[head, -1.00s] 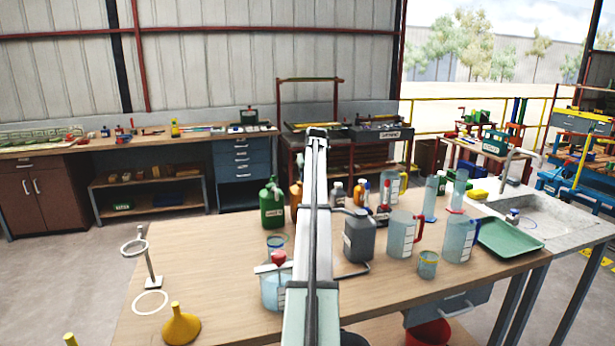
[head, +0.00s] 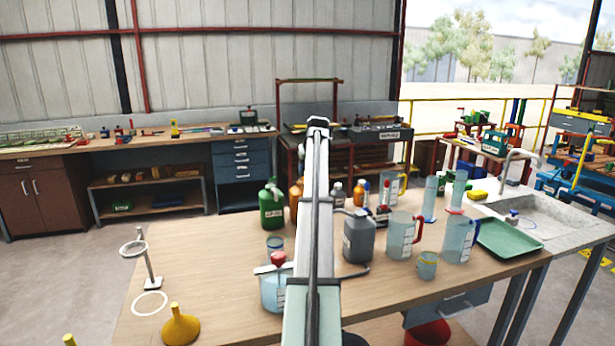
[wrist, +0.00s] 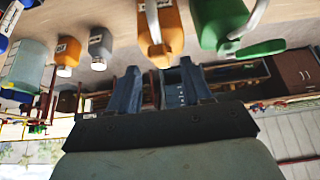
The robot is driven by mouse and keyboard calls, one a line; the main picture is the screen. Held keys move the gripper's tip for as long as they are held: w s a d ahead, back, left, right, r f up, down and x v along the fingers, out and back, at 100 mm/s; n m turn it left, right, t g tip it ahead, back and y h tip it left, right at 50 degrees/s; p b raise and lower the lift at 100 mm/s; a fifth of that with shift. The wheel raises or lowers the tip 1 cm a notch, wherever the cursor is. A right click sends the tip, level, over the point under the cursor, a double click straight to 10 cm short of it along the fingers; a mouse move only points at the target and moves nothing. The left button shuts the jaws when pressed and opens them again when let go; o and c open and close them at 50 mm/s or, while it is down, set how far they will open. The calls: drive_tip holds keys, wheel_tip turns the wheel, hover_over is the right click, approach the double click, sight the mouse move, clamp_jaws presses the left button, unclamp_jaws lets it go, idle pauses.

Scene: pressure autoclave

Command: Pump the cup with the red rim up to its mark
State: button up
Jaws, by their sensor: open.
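I cannot make out a cup with a red rim in either view; my arm covers the middle of the table. A small cup with a blue rim (head: 275,246) stands left of my arm, and a small cup with a pale yellow rim (head: 427,266) stands to the right. A green pump bottle (head: 271,207) and an orange pump bottle (head: 296,202) stand at the table's back; the wrist view shows the green one (wrist: 222,22) and the orange one (wrist: 163,28) with their spouts. My gripper (wrist: 160,80) is open, empty and apart from both bottles.
A clear vessel with a red knob (head: 272,293) stands close left of my arm. A grey canister (head: 358,238), a red-handled jug (head: 401,236), a blue-handled jug (head: 458,240) and a green tray (head: 508,240) are to the right. A yellow funnel (head: 180,326) and ring stand (head: 150,270) are left.

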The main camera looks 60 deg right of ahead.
drive_tip(key=v, duration=0.9)
drive_tip(key=shift+r, duration=0.1)
drive_tip(key=shift+c, duration=0.5)
